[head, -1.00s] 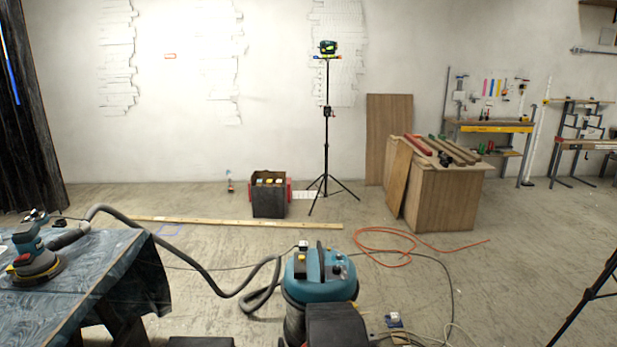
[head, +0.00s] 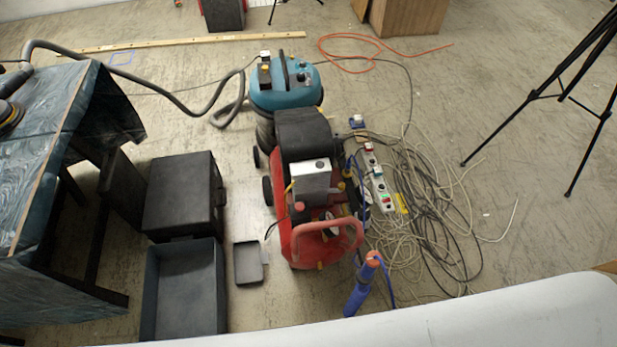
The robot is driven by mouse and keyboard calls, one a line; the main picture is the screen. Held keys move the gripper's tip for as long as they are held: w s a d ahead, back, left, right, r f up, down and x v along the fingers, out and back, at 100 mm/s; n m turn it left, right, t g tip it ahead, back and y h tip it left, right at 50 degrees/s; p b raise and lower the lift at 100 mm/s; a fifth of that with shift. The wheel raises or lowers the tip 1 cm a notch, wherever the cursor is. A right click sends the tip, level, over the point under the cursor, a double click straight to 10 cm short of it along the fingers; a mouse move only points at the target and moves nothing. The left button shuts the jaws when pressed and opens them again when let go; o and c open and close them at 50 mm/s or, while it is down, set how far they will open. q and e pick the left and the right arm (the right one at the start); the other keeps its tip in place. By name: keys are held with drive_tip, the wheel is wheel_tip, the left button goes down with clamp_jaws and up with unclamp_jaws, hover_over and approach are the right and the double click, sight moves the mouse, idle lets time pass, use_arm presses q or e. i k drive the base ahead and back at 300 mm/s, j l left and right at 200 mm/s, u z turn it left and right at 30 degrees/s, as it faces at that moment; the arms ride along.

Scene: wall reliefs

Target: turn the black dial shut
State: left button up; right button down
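I cannot make out with certainty which part is the black dial. A teal vacuum (head: 284,92) stands near the top middle, with small dark fittings on its top that are too small to tell apart. Just in front of it is a red compressor (head: 325,237) with a black motor housing, a silver block and a red handle. A small round gauge or knob (head: 330,228) shows on the compressor behind the handle, too small to read. Neither of my grippers is in view.
A cloth-covered table (head: 50,150) stands at the left. A black case (head: 180,197), an open grey box (head: 185,290) and a small tray (head: 248,263) lie beside the compressor. Tangled cables (head: 430,210) and a power strip (head: 378,185) cover the floor right of it. A tripod (head: 560,95) stands farther right.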

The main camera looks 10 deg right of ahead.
sight(368, 213)
drive_tip(key=z, duration=0.8)
